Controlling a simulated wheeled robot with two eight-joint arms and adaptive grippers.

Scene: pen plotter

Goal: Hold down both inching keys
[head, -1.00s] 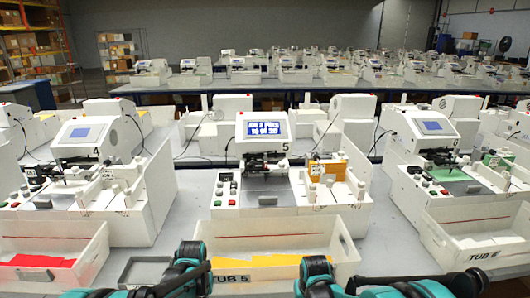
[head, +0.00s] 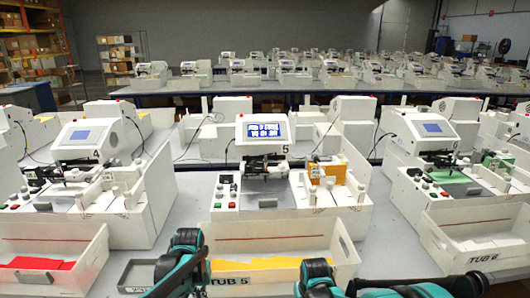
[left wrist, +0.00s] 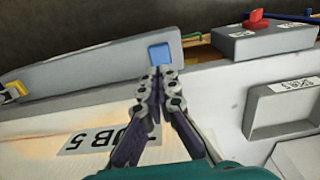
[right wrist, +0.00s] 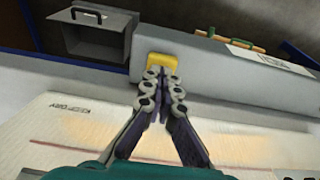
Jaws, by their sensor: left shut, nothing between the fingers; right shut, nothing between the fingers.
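The blue inching key (left wrist: 160,53) sits on the grey front face of the machine in the left wrist view. My left gripper (left wrist: 162,70) is shut and empty, its tips right at the key's lower edge. The yellow inching key (right wrist: 161,63) shows in the right wrist view on the same kind of grey panel. My right gripper (right wrist: 160,72) is shut and empty, its tips overlapping the key's lower edge. I cannot tell whether either key is pressed in. The plotter of station 5 has a lit screen (head: 265,130); its text is too blurred to read.
Tub 5 (head: 290,236), holding yellow sheets (head: 265,263), stands in front of the plotter, below both grippers. A red knob (left wrist: 257,18) on a grey box is right of the blue key. A small grey tray (head: 137,273) lies left of the tub. Neighbouring stations stand on both sides.

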